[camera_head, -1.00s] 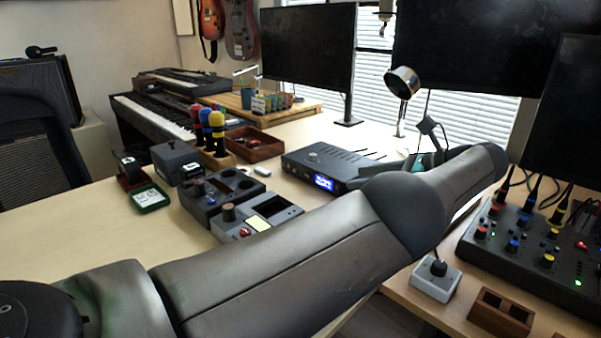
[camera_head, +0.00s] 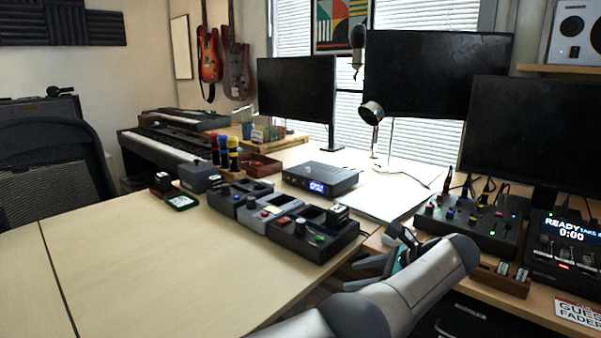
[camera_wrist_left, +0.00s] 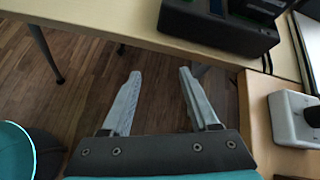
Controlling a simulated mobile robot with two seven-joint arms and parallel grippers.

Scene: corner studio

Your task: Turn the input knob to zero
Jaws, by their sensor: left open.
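Which knob is the input knob, I cannot tell; no label is readable. A black audio interface (camera_head: 321,182) with a lit blue display stands mid-desk. A light grey box (camera_wrist_left: 297,122) with a dark round knob (camera_wrist_left: 312,115) sits at the right edge of the left wrist view. In the head view my gripper partly hides that spot. My left gripper (camera_head: 350,272) is at the gap between the two desks, apart from any knob. In the left wrist view its two fingers (camera_wrist_left: 160,74) are spread and empty above the wooden floor. My right gripper is not in view.
Black and grey control boxes (camera_head: 313,235) line the desk edge near my gripper. A black mixer (camera_head: 468,222) with coloured knobs stands on the right desk, beside a wooden holder (camera_head: 502,280). The left desk top (camera_head: 140,265) is clear in front.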

